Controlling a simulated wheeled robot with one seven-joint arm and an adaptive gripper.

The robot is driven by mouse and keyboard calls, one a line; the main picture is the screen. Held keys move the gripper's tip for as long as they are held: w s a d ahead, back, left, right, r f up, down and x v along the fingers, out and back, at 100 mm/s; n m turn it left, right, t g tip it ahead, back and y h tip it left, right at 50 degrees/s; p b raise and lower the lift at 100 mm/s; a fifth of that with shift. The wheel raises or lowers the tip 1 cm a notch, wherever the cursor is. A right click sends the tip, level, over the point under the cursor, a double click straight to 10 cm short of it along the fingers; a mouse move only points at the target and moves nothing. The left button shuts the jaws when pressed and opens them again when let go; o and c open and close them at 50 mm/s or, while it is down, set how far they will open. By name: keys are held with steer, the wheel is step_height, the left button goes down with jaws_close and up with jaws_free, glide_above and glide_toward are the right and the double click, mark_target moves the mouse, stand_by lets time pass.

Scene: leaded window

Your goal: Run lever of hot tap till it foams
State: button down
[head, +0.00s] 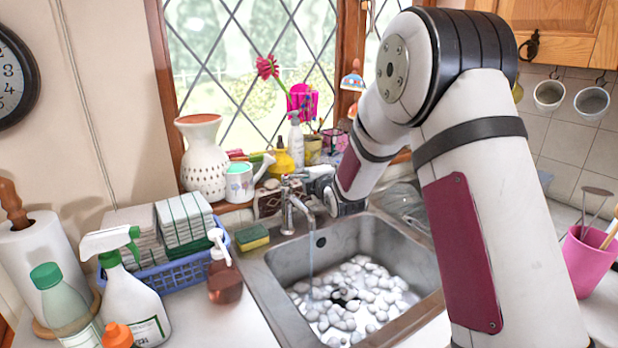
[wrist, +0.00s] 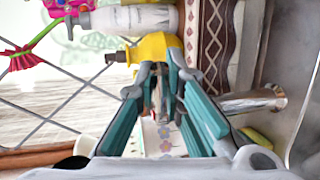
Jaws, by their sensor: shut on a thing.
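The chrome tap (head: 290,208) stands at the back left rim of the sink, and its body also shows in the wrist view (wrist: 252,101). A thin stream of water (head: 311,255) runs from its spout into the sink (head: 279,268). White rounded lumps of foam (head: 345,300) cover much of the sink floor, with a dark gap near the middle. My gripper (head: 322,186) is at the tap's top, right of its body. In the wrist view its teal fingers (wrist: 158,88) are closed in on the tap's lever, which they mostly hide.
A sponge (head: 252,237), a blue basket (head: 185,270) and a soap bottle (head: 222,278) stand left of the sink. A pink pot (head: 588,262) stands far right.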

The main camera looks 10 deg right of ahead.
steer(key=s+m+h, duration=0.1)
steer(key=h, duration=0.1)
steer(key=a+m+h, duration=0.1)
steer(key=m+h, duration=0.1)
steer(key=shift+s+a+p, duration=0.2)
steer(key=shift+s+p, duration=0.15)
steer(key=shift+s, duration=0.05)
steer(key=m+g+h+p, duration=0.1)
steer(key=h, duration=0.1)
steer(key=s+a+m+g+h, duration=0.1)
steer(key=m+h, duration=0.1)
steer(key=a+m+g+h+p, duration=0.1)
steer(key=m+h, duration=0.1)
steer(key=shift+s+p, duration=0.35)
steer(key=shift+s, duration=0.05)
steer(key=shift+s+a+f+m+g+h+b, duration=0.15)
steer(key=shift+a+m+g+h+b, duration=0.15)
steer(key=shift+m+g+h, duration=0.3)
steer(key=shift+s+a+r+m+g+h+b, duration=0.1)
steer(key=shift+a+m+g+h+b, duration=0.15)
steer(key=shift+m+g+h, duration=0.35)
steer(key=c, duration=1.7)
jaws_free()
steer(key=shift+o, duration=0.2)
steer(key=v, duration=1.2)
